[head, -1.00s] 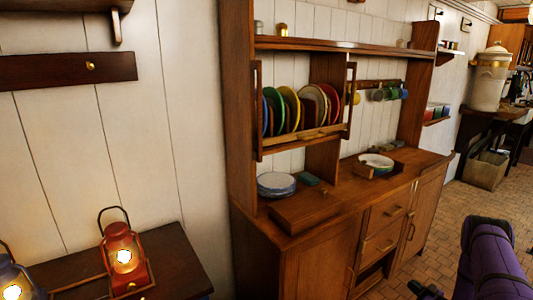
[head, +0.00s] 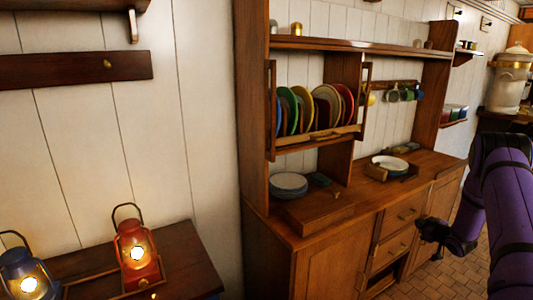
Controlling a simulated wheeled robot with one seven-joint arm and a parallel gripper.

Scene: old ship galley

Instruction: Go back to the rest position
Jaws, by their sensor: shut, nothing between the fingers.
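My gripper (head: 428,230) is at the right of the head view, at the end of my purple arm. It is small and dark here, shut and empty. In the picture it lies in front of the drawers of the wooden dresser (head: 325,262). I cannot tell how far it stands from them.
Colored plates (head: 325,107) stand in the dresser's rack. A stack of plates (head: 288,185) and a bowl (head: 390,163) sit on its counter. A red lantern (head: 137,250) and a blue lantern (head: 24,275) stand on a dark table (head: 185,255). Brick floor shows lower right.

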